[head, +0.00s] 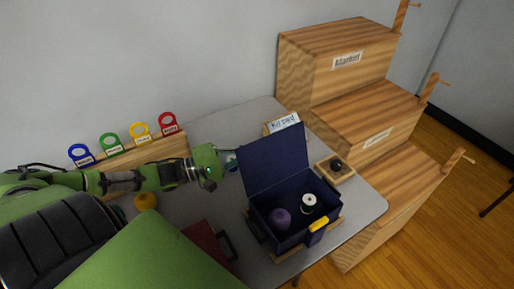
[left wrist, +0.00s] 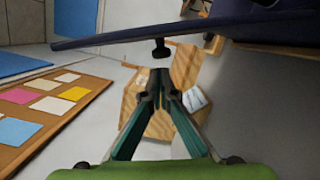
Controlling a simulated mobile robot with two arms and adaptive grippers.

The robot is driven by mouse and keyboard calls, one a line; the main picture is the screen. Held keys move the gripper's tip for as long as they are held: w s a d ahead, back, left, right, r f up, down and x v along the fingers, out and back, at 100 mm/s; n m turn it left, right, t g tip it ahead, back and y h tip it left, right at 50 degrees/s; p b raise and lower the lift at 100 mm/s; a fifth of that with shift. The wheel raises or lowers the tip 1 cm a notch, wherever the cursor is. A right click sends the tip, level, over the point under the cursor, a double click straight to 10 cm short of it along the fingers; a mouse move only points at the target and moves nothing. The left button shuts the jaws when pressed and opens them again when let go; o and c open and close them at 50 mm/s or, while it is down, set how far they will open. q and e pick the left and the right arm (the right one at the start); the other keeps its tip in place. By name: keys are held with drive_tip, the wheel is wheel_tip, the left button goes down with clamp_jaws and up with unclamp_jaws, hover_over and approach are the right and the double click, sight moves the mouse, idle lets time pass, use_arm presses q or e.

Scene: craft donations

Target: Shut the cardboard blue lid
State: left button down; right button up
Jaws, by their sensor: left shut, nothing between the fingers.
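The dark blue box (head: 288,238) stands on the grey table with its blue lid (head: 273,160) open, raised and leaning back from the box. A purple ball (head: 280,218) and a white spool (head: 308,203) lie inside; a yellow latch (head: 319,224) is on its front. My left gripper (head: 231,160) is shut and empty, just left of the lid, its tips partly hidden by it. In the left wrist view the lid (left wrist: 120,37) crosses the top as a dark panel beyond the closed fingers (left wrist: 160,78). I cannot tell whether they touch it. My right gripper is not in view.
A wooden tray with a dark item (head: 335,167) sits right of the box. A labelled sign (head: 284,122) stands behind the lid. Wooden stepped crates (head: 350,70) rise at the back right. A dark red item (head: 205,240) lies left of the box. Colored tags (head: 140,131) line the back left.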

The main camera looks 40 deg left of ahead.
use_arm(q)
drive_tip(key=shift+s+d+r, duration=0.15)
drive_tip(key=shift+s+d, duration=0.05)
drive_tip(key=shift+d, duration=0.25)
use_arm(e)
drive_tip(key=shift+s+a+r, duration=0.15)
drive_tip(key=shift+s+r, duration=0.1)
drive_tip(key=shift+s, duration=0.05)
